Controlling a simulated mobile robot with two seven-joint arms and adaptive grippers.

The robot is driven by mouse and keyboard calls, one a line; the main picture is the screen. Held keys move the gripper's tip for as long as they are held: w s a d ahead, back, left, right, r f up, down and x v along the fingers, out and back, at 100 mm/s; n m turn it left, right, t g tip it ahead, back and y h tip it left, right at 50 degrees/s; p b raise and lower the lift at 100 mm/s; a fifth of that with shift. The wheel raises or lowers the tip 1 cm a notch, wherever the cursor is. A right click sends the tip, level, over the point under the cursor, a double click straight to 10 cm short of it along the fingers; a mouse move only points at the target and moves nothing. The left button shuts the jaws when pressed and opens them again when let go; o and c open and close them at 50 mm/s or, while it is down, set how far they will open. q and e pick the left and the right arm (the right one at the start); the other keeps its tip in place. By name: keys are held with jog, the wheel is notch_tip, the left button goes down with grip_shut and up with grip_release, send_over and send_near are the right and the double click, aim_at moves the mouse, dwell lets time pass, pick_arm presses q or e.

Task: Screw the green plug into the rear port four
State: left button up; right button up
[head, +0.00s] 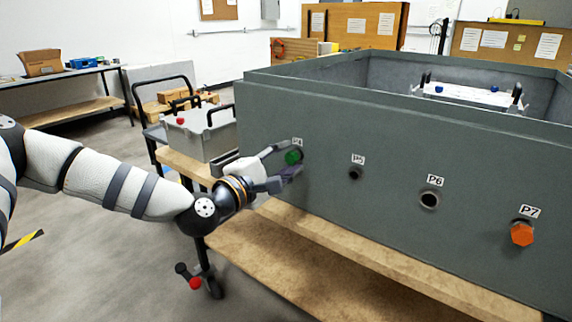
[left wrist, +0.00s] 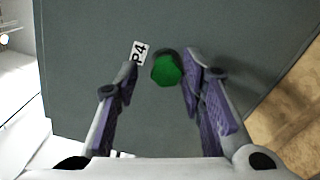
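The green plug (head: 293,157) sits at the port marked P4 (head: 297,142) on the grey box wall; how deep it is in the port cannot be told. My left gripper (head: 286,161) is at this port with its fingers on either side of the plug. In the left wrist view the plug (left wrist: 167,70) lies between the open fingers, close to the right finger and with a gap to the left one. The P4 label (left wrist: 140,53) shows beside the left fingertip. My right gripper is not in view.
Along the same wall of the grey box (head: 400,130) are port P5 (head: 355,173), open port P6 (head: 429,200) and an orange plug (head: 522,234) at P7. The box stands on a wooden bench (head: 340,255). A cart with a grey bin (head: 205,140) is behind my left arm.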

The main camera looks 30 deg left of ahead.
pick_arm(q)
jog(key=n+b, duration=0.3)
jog(key=n, duration=0.3)
jog(key=f+n+b, duration=0.1)
jog(key=n+b, duration=0.2)
jog(key=n, duration=0.3)
jog(key=n+b, duration=0.3)
jog(key=n, duration=0.3)
jog(key=shift+f, duration=0.25)
jog(key=shift+r+n+b, duration=0.15)
jog(key=shift+n+b, duration=0.35)
jog(key=shift+n, duration=0.2)
jog(key=shift+r+n, duration=0.15)
jog(key=shift+n, duration=0.15)
jog(key=shift+r, duration=0.2)
grip_shut()
jog(key=shift+f+h+b, duration=0.15)
jog(key=shift+h+b, duration=0.2)
jog(key=shift+h, duration=0.05)
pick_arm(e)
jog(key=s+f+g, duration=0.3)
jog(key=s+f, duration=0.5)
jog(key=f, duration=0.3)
